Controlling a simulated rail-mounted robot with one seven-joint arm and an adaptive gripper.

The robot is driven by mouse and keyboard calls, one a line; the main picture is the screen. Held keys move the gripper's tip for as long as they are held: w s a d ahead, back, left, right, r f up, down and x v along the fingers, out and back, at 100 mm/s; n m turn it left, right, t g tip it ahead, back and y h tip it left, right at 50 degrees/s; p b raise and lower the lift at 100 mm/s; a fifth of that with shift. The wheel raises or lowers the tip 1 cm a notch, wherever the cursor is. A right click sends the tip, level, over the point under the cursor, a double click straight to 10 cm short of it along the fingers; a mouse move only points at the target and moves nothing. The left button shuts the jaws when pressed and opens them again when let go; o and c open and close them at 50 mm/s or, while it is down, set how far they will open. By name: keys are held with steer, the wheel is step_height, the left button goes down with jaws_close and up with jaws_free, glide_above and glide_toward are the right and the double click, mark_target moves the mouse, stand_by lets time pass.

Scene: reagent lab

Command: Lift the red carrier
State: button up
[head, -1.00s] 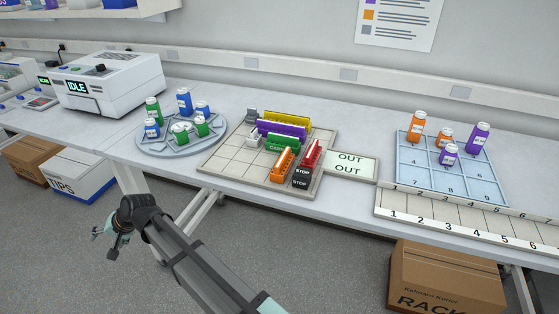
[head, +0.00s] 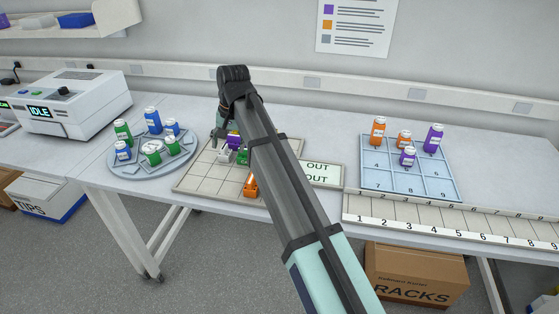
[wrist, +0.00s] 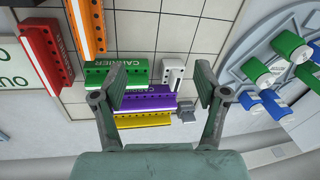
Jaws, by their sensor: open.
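The red carrier (wrist: 45,57) shows in the wrist view at the upper left, beside the orange carrier (wrist: 86,25). In the head view my arm hides it. My gripper (wrist: 160,84) is open and empty, with its fingers over the green carrier (wrist: 118,67) and purple carrier (wrist: 145,103). The red carrier lies outside the fingers, to their left in the wrist view.
A yellow carrier (wrist: 143,121), a white piece (wrist: 173,72) and a grey piece (wrist: 187,110) are close by. The OUT sign (head: 322,174) adjoins the tray. A round rack (head: 124,165) with several bottles stands left. The tray's front left is clear.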

steer(key=w+d+r+m+h+p, duration=0.1)
steer(key=d+r, duration=0.2)
steer(key=d, duration=0.5)
steer(key=d+r+m+h+p, duration=0.1)
steer(key=d+r, duration=0.3)
steer(key=d, duration=0.3)
steer(key=shift+g, duration=0.4)
steer(key=f, duration=0.4)
steer(key=f+p, duration=0.1)
steer(key=f, duration=0.3)
steer(key=f+p, duration=0.1)
steer(key=f, duration=0.3)
steer(key=shift+w+d+f, duration=0.1)
steer(key=shift+w+d, duration=0.15)
steer(key=shift+d, duration=0.05)
steer(key=shift+w+d+f+p, duration=0.15)
steer(key=shift+f+p, duration=0.5)
steer(key=shift+f, duration=0.75)
steer(key=shift+w+a+f+p, duration=0.1)
steer(key=shift+f+p, duration=0.5)
steer(key=shift+f, duration=0.8)
steer(key=shift+d, duration=0.1)
steer(key=c, duration=1.3)
